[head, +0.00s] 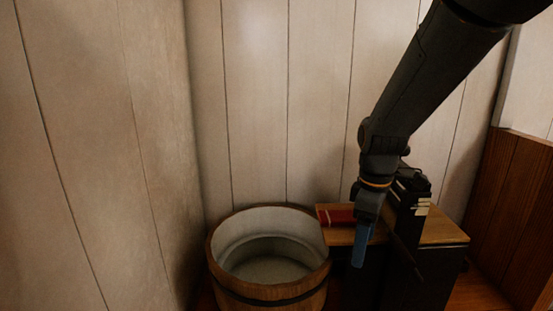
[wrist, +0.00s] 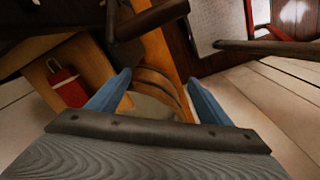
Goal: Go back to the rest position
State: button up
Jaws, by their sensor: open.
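My gripper (head: 358,262) hangs down at the end of my arm in the head view, just right of the wooden tub and in front of the small wooden table. In the wrist view my gripper (wrist: 158,78) shows two blue fingers spread wide apart, with nothing held between them. Part of the tub's curved wooden rim (wrist: 160,82) shows beyond the gap. In the head view only one blue finger shows clearly.
A round wooden tub (head: 315,283) with a pale inside stands left of my gripper. A red object (head: 337,215) lies on the wooden table (head: 445,230); it also shows in the wrist view (wrist: 68,88). Plank walls (head: 255,100) close off the back and left.

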jog(key=s+a+f+m, duration=0.1)
jog(key=s+f+m, duration=0.5)
jog(key=s+m, duration=0.5)
jog(key=shift+s+m+t, duration=0.3)
jog(key=shift+s+m, duration=0.1)
jog(key=shift+s, duration=0.1)
